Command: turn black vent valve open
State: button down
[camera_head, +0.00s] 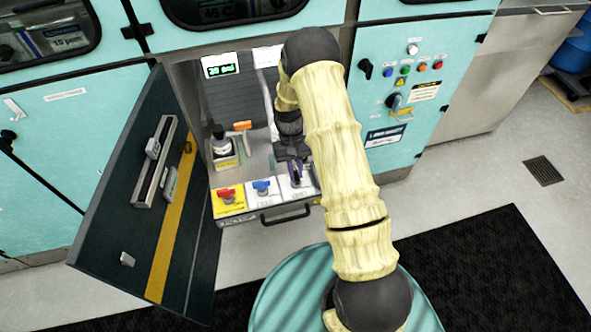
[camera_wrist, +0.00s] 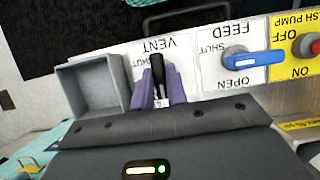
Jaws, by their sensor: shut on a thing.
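The black vent valve (camera_wrist: 157,68) shows in the wrist view as a short black lever on the white VENT panel (camera_wrist: 187,58). My gripper (camera_wrist: 158,98) is shut on this lever, with one purple finger on each side of it. The valve's lower part and some lettering are hidden by the fingers. In the head view my gripper (camera_head: 298,172) reaches down at the right end of the valve row, and my arm and wrist hide most of the VENT panel (camera_head: 297,190).
The blue FEED valve (camera_wrist: 253,60) and a red wash pump knob (camera_wrist: 316,47) sit beside the vent. A grey open box (camera_wrist: 93,85) adjoins it. In the head view, an open dark door (camera_head: 150,200) stands left and a drawer handle (camera_head: 286,214) lies below.

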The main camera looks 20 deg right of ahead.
jog(key=shift+w, duration=0.1)
jog(key=c, duration=1.4)
grip_release()
jog(key=shift+r, duration=0.1)
jog(key=v, duration=1.7)
jog(key=shift+r+b, duration=0.2)
jog(key=shift+b, duration=0.25)
jog(key=shift+a, duration=0.1)
